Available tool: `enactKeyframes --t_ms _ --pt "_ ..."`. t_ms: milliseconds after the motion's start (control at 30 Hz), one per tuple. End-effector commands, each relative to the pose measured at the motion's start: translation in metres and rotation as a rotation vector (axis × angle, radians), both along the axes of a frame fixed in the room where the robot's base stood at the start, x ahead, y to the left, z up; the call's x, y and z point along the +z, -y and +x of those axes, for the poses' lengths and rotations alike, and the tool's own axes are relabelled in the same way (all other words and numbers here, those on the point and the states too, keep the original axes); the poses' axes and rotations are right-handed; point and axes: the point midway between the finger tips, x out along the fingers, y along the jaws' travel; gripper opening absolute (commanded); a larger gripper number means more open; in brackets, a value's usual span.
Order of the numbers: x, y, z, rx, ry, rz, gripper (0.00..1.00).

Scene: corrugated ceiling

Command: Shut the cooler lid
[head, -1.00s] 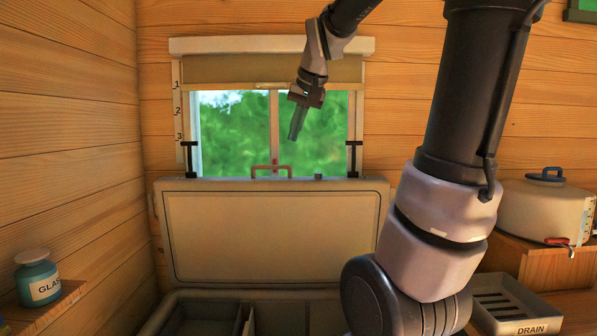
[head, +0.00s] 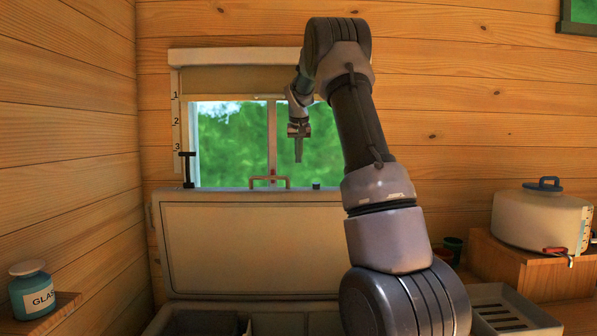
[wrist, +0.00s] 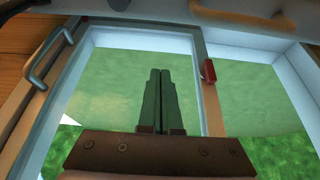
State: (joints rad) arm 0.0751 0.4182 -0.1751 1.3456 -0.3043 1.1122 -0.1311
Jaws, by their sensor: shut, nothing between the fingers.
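The cooler lid (head: 250,248) stands open and upright below the window in the head view, its pale inner face towards me. The open cooler body (head: 280,323) shows at the bottom edge, with compartments inside. My gripper (head: 298,158) is shut and empty, pointing down in front of the window and above the lid's top edge, apart from the lid in the picture. In the wrist view its two green fingers (wrist: 160,75) lie side by side, with window glass behind them. My arm hides the lid's right part.
A window (head: 232,140) with a reddish handle (head: 270,181) is behind the lid. A glass jar (head: 33,290) stands on a small shelf at left. A white lidded tank (head: 535,222) and a drain tray (head: 505,308) are at right.

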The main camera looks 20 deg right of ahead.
Motion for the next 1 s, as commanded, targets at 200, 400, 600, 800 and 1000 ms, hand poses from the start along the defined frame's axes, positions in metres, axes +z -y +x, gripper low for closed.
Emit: enactKeyframes --t_ms 200,400,600,800,1000 --pt "-0.036 0.006 0.014 0.000 -0.004 0.002 0.00" --pt "-0.075 0.013 0.031 0.000 -0.003 0.001 0.00" --pt "-0.086 0.006 0.016 0.001 0.001 0.002 0.00" --pt "-0.088 0.000 0.001 0.001 0.001 0.002 0.00" --pt "-0.088 -0.001 -0.001 0.001 0.001 0.002 0.00"
